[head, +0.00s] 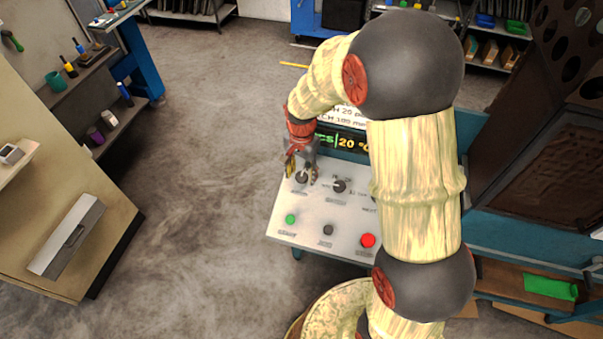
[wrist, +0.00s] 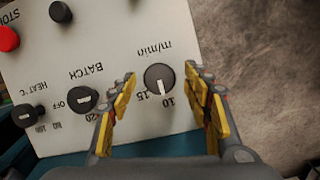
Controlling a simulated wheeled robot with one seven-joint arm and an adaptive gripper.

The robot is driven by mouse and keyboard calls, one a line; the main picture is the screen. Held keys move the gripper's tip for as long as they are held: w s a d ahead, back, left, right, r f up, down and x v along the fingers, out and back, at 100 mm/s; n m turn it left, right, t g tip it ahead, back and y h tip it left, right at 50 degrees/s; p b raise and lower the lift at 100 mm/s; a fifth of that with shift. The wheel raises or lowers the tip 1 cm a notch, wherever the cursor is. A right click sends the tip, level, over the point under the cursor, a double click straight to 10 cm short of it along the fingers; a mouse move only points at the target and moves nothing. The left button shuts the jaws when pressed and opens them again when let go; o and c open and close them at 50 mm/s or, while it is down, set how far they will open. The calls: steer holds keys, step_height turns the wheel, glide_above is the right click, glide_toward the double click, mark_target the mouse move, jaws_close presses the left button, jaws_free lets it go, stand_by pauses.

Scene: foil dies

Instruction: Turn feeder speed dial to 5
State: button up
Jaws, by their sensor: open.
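The feeder speed dial (wrist: 159,78) is a round dark knob marked "m/min" on a pale control panel (wrist: 150,25). Its white pointer line aims near the "10", with "15" beside it; no 5 can be read. My gripper (wrist: 160,79) is open, one yellow-padded finger on each side of the dial, with visible gaps. In the head view my gripper (head: 301,170) is over the panel's upper left, at the same dial (head: 301,178). The fingers partly hide the scale, and I cannot tell their height over the panel.
The BATCH dial (wrist: 82,99) sits close beside the left finger, with the HEAT dial (wrist: 27,115) beyond. A red button (head: 368,240), a black button (head: 328,230) and a green button (head: 290,219) line the panel's near edge. The floor left of the panel is clear.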

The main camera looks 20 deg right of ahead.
steer(key=shift+c, duration=1)
steer(key=c, duration=0.9)
steer(key=shift+c, duration=0.3)
steer(key=shift+n+p, duration=0.3)
steer(key=shift+n, duration=0.1)
steer(key=shift+r+n+h+p, duration=0.1)
steer(key=shift+n+h+p, duration=0.2)
steer(key=shift+n+p, duration=0.15)
steer(key=n, duration=0.1)
steer(key=n+p, duration=0.1)
steer(key=n, duration=0.1)
steer(key=shift+w+a+n+g+h, duration=0.1)
steer(key=shift+a+n+g+h, duration=0.05)
steer(key=shift+n+g+h, duration=0.2)
steer(key=n+h+p, duration=0.1)
steer(key=n, duration=0.2)
steer(key=n+h, duration=0.1)
steer(key=n, duration=0.2)
steer(key=shift+a+p, duration=0.2)
steer(key=shift+p, duration=0.15)
